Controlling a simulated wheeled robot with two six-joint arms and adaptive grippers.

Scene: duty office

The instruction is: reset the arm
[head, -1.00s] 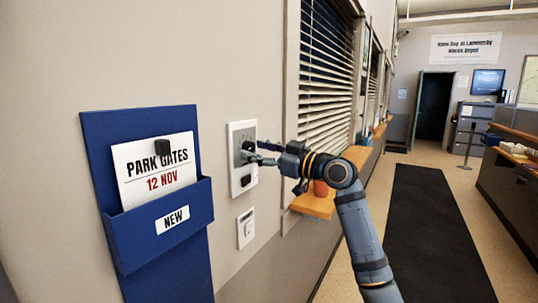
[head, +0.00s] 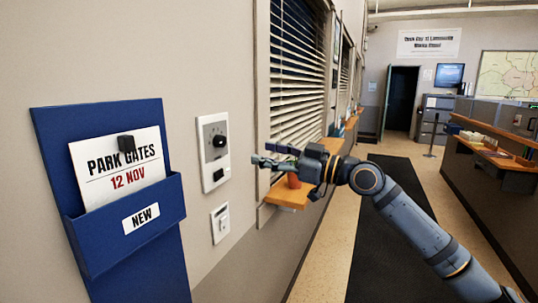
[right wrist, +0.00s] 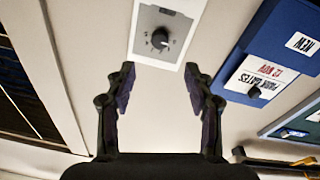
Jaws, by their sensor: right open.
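My right gripper (head: 275,162) is in the middle of the head view, in front of the wall by the window sill. It is open and empty, and stands apart from the wall panel. In the right wrist view the two fingers of the gripper (right wrist: 160,90) are spread with bare wall between them. The white and grey wall panel (head: 209,172) with a black round knob (head: 219,141) is left of the gripper. The knob (right wrist: 160,38) also shows beyond the fingertips in the right wrist view. My left gripper is not in view.
A blue wall holder (head: 95,245) with a "PARK GATES 12 NOV" card (head: 112,172) is at the left. A small white switch plate (head: 220,222) is below the panel. A wooden sill (head: 285,197) with a terracotta pot (head: 293,181) juts out near my gripper. A dark floor mat (head: 385,250) runs down the aisle.

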